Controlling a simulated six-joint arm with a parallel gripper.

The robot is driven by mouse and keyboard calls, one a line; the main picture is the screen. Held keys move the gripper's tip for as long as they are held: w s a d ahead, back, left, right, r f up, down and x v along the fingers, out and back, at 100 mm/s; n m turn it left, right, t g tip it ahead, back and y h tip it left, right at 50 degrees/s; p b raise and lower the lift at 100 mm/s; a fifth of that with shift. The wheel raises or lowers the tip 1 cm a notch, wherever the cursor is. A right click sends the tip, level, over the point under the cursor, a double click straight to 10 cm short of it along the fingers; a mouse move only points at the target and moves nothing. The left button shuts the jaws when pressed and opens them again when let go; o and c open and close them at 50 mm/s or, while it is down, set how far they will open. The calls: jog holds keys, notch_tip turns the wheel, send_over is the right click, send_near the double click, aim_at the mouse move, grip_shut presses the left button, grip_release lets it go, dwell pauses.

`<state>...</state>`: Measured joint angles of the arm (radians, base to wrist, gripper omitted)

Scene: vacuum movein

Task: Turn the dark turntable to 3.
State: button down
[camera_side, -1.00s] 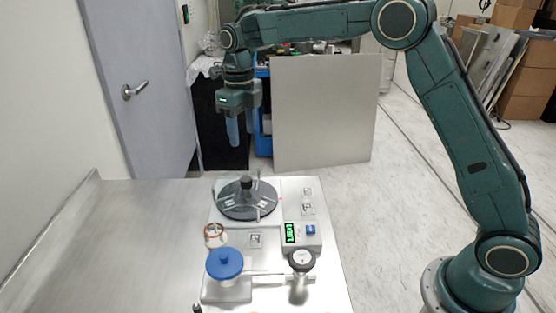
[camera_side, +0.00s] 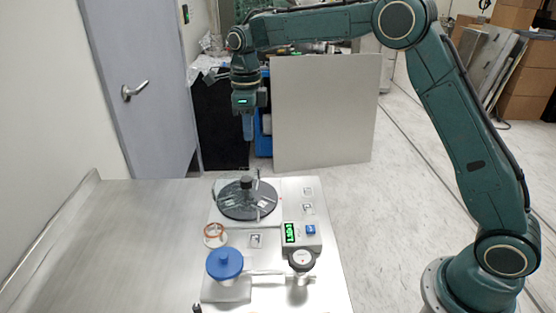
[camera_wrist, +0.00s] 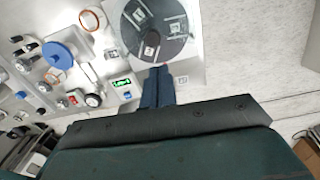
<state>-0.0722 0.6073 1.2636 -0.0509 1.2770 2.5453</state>
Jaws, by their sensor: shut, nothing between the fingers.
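The dark turntable (camera_side: 233,203) is a round disc with a black centre knob and pale marked plates, on a metal panel at the back of the table. It also shows at the top of the wrist view (camera_wrist: 176,45). I cannot read its numbers. My gripper (camera_side: 248,138) hangs fingers down in the air above the turntable, clear of it. Its blue fingers are together and empty. In the wrist view the fingertips (camera_wrist: 158,72) appear just below the disc's edge.
A small box with a green display (camera_side: 290,232), a blue-topped knob (camera_side: 225,262), a black-topped gauge or knob (camera_side: 302,259) and a copper-coloured ring (camera_side: 215,232) stand in front of the turntable. The table's left side (camera_side: 120,235) is bare.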

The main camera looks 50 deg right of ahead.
jog(key=s+d+f+m+y, duration=0.2)
jog(key=d+m, duration=0.4)
jog(key=m, duration=0.6)
jog(key=s+d+f+m+y, duration=0.2)
jog(key=d+f+m, duration=0.3)
jog(key=m, duration=0.7)
jog(key=shift+s+d+f+g, duration=0.25)
jog(key=shift+s+d+g, duration=0.15)
jog(key=shift+s, duration=0.1)
jog(key=shift+a, duration=0.1)
